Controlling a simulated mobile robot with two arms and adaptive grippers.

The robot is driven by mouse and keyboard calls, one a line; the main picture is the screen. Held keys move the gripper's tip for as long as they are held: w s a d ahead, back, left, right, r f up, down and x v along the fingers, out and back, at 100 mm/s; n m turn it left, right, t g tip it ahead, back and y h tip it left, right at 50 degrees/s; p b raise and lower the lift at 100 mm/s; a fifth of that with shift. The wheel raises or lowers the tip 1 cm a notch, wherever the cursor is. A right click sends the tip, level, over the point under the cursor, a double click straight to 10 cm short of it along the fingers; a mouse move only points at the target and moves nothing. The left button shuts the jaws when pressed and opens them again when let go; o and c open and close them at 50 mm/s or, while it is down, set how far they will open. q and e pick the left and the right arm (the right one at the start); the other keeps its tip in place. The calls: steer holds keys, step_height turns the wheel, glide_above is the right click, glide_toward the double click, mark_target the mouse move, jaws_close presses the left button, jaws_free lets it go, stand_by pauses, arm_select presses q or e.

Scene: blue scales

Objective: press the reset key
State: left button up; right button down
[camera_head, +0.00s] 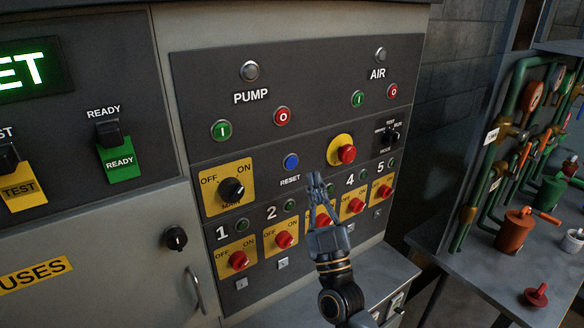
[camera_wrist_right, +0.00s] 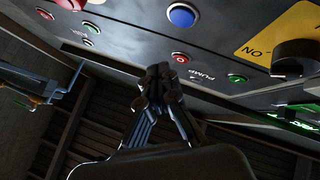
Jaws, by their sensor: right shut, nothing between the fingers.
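The reset key is a round blue button (camera_head: 291,162) above the RESET label on the dark panel. It also shows at the top of the right wrist view (camera_wrist_right: 182,14). My right gripper (camera_head: 315,180) is shut and empty. In the head view its tips are to the right of and a little below the blue button. In the right wrist view the closed tips (camera_wrist_right: 159,78) appear below and to the left of the button, with a visible gap. The gripper partly covers the row of numbered switches. My left gripper is not in view.
A red emergency-style button (camera_head: 347,154) on yellow sits right of the blue one. Red rotary switches (camera_head: 284,240) line the row below. Pipes and an orange pot (camera_head: 516,230) stand on a bench at right.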

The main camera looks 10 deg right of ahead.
mark_target(291, 163)
steer(key=shift+w+a+b, duration=0.2)
steer(key=shift+w+a, duration=0.05)
steer(key=shift+w, duration=0.5)
steer(key=shift+w+a+b, duration=0.2)
steer(key=shift+w+a, duration=0.1)
steer(key=shift+w, duration=0.45)
steer(key=shift+w+a+b, duration=0.2)
steer(key=shift+w+a, duration=0.05)
steer(key=shift+w, duration=0.5)
steer(key=shift+w, duration=0.15)
steer(key=shift+w+a, duration=0.15)
steer(key=shift+w, duration=0.1)
steer(key=shift+w+a, duration=0.1)
steer(key=shift+w, duration=0.25)
steer(key=shift+s, duration=0.1)
stand_by(0.5)
steer(key=shift+s+d, duration=0.3)
steer(key=shift+s, duration=0.4)
steer(key=shift+p, duration=0.3)
